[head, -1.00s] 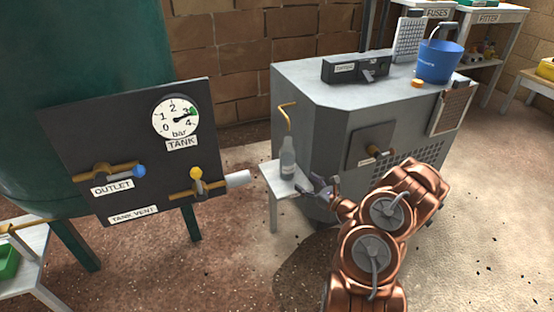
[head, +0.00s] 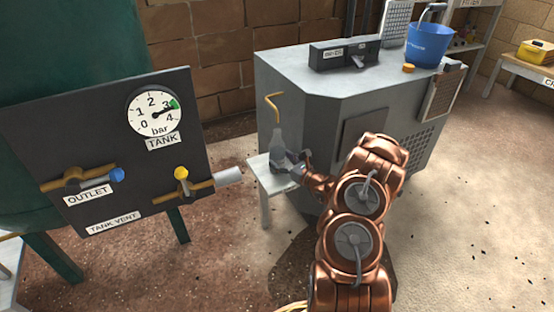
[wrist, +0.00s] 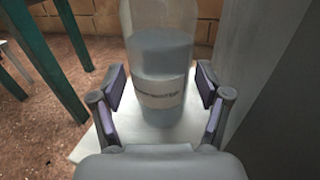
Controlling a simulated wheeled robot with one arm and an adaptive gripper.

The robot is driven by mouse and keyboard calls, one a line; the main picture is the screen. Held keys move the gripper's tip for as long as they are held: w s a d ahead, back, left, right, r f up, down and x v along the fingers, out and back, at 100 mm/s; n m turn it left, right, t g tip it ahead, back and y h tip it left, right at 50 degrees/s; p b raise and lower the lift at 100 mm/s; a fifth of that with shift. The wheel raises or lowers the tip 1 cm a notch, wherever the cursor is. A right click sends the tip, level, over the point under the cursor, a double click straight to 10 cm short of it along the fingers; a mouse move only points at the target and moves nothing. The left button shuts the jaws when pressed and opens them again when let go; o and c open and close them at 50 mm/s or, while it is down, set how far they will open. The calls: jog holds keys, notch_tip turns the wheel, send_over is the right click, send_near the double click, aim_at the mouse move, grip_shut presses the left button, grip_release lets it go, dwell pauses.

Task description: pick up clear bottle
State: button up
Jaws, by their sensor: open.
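The clear bottle (head: 277,146) stands upright on a small white stand (head: 262,184) beside the grey machine. In the wrist view the bottle (wrist: 160,50) shows a white label and a greyish liquid inside, and its top is cut off by the frame edge. My gripper (head: 287,160) is at the bottle in the head view and partly covers its lower part. In the wrist view my gripper (wrist: 160,87) is open, with one finger on each side of the bottle. Gaps show between the fingers and the bottle.
The grey machine (head: 300,100) stands close on the right, with a bent yellow pipe (head: 272,104) above the bottle. The dark tank panel (head: 60,120) with its gauge and valves is at the left. A pale vent nozzle (head: 229,177) points towards the stand.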

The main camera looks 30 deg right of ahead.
jog(key=shift+w+a, duration=0.1)
jog(key=shift+w, duration=0.45)
jog(key=shift+c, duration=0.2)
jog(key=c, duration=0.7)
jog(key=shift+c, duration=0.2)
notch_tip(320, 180, up, 28)
jog(key=p, duration=0.7)
jog(key=shift+p, duration=0.3)
